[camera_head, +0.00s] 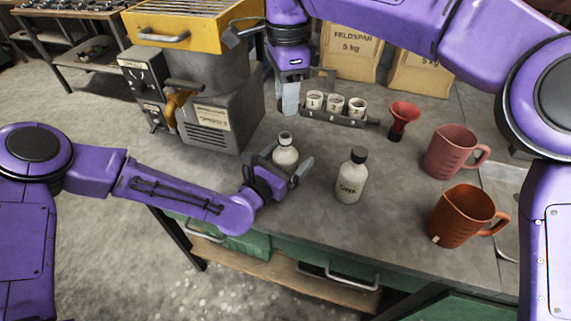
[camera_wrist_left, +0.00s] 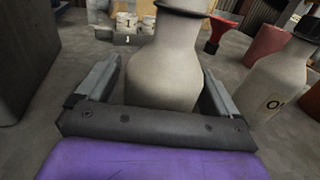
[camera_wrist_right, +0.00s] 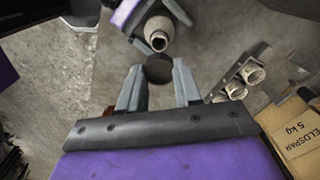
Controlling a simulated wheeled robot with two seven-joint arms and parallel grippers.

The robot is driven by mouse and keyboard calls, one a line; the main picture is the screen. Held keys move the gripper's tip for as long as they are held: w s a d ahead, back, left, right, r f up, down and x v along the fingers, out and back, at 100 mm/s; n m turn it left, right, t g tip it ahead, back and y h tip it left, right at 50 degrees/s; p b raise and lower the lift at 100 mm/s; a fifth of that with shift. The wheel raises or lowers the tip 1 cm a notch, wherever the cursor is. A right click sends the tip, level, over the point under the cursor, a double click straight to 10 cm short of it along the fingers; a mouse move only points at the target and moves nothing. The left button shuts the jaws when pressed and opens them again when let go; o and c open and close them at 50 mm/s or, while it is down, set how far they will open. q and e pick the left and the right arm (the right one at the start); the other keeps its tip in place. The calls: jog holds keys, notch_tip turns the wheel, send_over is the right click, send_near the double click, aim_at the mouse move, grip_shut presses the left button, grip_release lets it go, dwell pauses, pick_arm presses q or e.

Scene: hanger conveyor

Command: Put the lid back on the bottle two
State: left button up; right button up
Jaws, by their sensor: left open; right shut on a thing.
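An open-necked, pale bottle (camera_head: 285,153) stands upright on the bench, with no lid on its mouth. My left gripper (camera_head: 284,165) is open around it, with one finger on each side; the bottle also shows between the fingers in the left wrist view (camera_wrist_left: 165,70). My right gripper (camera_head: 290,108) is above and behind this bottle, shut on a dark round lid (camera_wrist_right: 159,68) at its fingertips. The lid is hidden in the head view. A second pale bottle (camera_head: 351,180) with a dark lid and a label stands to the right.
A rack (camera_head: 345,119) of small white cups stands behind the bottles, beside a red funnel (camera_head: 403,117). A pink jug (camera_head: 450,152) and an orange jug (camera_head: 460,216) are at the right. A grey machine (camera_head: 215,115) stands at the left. Bare bench lies between the bottles.

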pick_arm(q)
jog(key=c, duration=1.5)
pick_arm(e)
jog(key=shift+s+f, duration=0.1)
jog(key=shift+f, duration=2.35)
jog(key=shift+f, duration=0.1)
jog(key=shift+a+f, duration=0.1)
jog(key=shift+f, duration=0.7)
jog(key=shift+f, duration=0.55)
